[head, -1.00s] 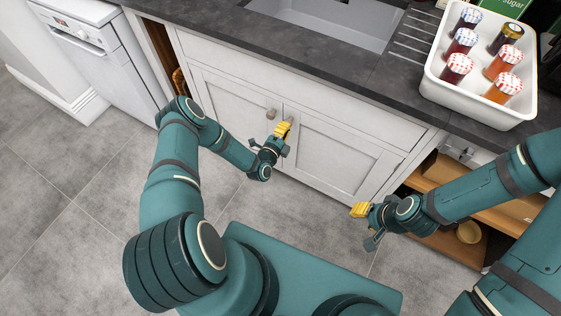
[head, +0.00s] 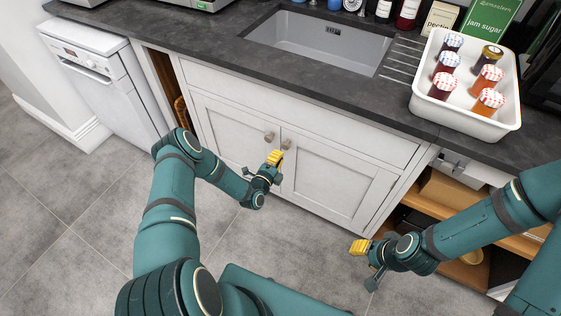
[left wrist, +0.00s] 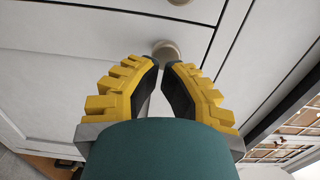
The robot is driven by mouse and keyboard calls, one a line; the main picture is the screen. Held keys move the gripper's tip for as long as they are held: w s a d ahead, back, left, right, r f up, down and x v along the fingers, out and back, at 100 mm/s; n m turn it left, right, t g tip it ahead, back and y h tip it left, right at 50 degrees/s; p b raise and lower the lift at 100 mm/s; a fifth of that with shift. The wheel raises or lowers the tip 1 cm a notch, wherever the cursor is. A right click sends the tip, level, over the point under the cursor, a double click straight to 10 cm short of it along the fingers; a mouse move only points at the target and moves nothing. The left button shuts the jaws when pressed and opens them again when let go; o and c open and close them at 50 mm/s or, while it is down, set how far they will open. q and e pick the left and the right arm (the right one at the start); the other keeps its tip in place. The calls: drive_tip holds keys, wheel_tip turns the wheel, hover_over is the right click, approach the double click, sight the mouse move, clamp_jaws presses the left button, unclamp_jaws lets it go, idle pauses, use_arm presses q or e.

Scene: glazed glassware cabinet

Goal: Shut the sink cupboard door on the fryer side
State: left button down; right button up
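The sink cupboard has a left door (head: 228,135) and a right door (head: 340,185) below the sink (head: 315,45). Both look flush with the front. Each has a round knob near the middle seam, the left knob (head: 269,136) and the right knob (head: 286,144). My left gripper (head: 274,157) is in front of the seam, just below the knobs. In the left wrist view its fingertips (left wrist: 160,64) are close together with nothing between them, and a round knob (left wrist: 166,48) shows just beyond them. My right gripper (head: 359,246) is low in front of the right door's lower right side.
A white dishwasher (head: 105,80) stands at the left. Open shelves (head: 460,270) are at the right, near my right arm. A white tray (head: 465,122) of lidded jars sits on the dark worktop (head: 350,100). The grey floor (head: 90,210) is clear.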

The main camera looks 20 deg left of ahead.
use_arm(q)
drive_tip(key=s+a+p, duration=0.1)
drive_tip(key=s+p, duration=0.1)
drive_tip(key=s, duration=0.8)
drive_tip(key=shift+s+a, duration=0.15)
drive_tip(key=shift+a, duration=0.2)
drive_tip(key=s+d+r+n+g+h, duration=0.2)
drive_tip(key=d+r+n+g, duration=0.2)
drive_tip(key=d+n+g, duration=0.65)
drive_tip(key=s+d+r+n+g, duration=0.3)
drive_tip(key=s+d+n, duration=0.1)
drive_tip(key=s, duration=0.3)
drive_tip(key=s+d+r+n+g, duration=0.3)
drive_tip(key=s+n, duration=0.3)
drive_tip(key=s, duration=0.2)
drive_tip(key=shift+s+d+r+h, duration=0.3)
drive_tip(key=shift+d+r, duration=0.2)
drive_tip(key=shift+r, duration=0.15)
